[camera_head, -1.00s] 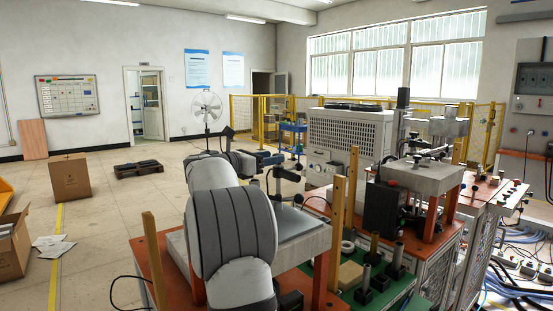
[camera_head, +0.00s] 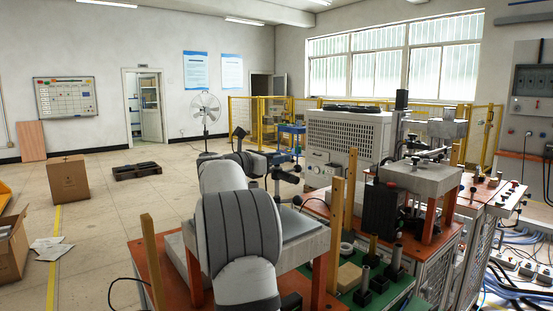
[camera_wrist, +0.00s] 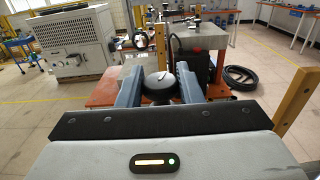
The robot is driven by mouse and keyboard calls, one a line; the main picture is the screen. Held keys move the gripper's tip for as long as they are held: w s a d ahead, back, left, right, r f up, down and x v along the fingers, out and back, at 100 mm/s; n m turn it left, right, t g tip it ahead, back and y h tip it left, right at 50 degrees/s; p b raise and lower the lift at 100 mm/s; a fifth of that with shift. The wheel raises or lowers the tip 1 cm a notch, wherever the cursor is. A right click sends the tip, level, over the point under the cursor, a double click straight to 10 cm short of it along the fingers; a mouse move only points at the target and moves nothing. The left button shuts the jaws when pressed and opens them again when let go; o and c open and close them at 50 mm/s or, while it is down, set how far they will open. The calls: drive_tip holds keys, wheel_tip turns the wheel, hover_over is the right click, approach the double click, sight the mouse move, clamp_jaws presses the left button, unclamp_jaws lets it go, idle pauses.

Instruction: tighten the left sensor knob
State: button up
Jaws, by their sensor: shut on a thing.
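In the wrist view, my gripper (camera_wrist: 160,90) has its two blue-grey fingers on either side of a dark round knob (camera_wrist: 160,84) with a light mark on top. The gripper is shut on this knob. Behind the knob stand metal sensor stand parts (camera_wrist: 147,45). In the head view my own grey arm fills the centre and hides the fingers and the knob. I cannot tell from the frames how tight the knob is.
A white chiller unit (camera_head: 340,138) stands behind the bench, with a metal block on an orange stand (camera_head: 425,178) at right. Wooden posts (camera_head: 334,225) rise near my arm. Cables (camera_head: 510,280) lie on the floor at right. The left floor is mostly open.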

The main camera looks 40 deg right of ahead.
drive_tip(key=shift+c, duration=0.8)
drive_tip(key=shift+r+g+p, duration=0.15)
drive_tip(key=shift+g+p, duration=0.15)
drive_tip(key=shift+p, duration=0.45)
drive_tip(key=shift+r+m+g+p, duration=0.15)
drive_tip(key=shift+m+g+p, duration=0.45)
drive_tip(key=shift+p, duration=0.65)
drive_tip(key=m+g+y+p, duration=0.1)
drive_tip(key=g+p, duration=0.1)
drive_tip(key=p, duration=0.2)
drive_tip(key=m+g+y+p, duration=0.1)
drive_tip(key=m+g+p, duration=0.1)
drive_tip(key=p, duration=0.3)
drive_tip(key=shift+r+g, duration=0.2)
drive_tip(key=shift+g, duration=0.2)
drive_tip(key=m+g+y+p, duration=0.2)
drive_tip(key=m+g+p, duration=0.1)
drive_tip(key=p, duration=0.5)
drive_tip(key=shift+f+g+y, duration=0.15)
drive_tip(key=shift+g+y, duration=0.25)
drive_tip(key=m+g+y+p, duration=0.1)
drive_tip(key=p, duration=0.1)
drive_tip(key=shift+f+p, duration=0.15)
drive_tip(key=shift+p, duration=0.2)
drive_tip(key=shift+f+m+g+y+p, duration=0.2)
drive_tip(key=shift+m+g+y+p, duration=0.1)
drive_tip(key=shift+m+y+p, duration=0.15)
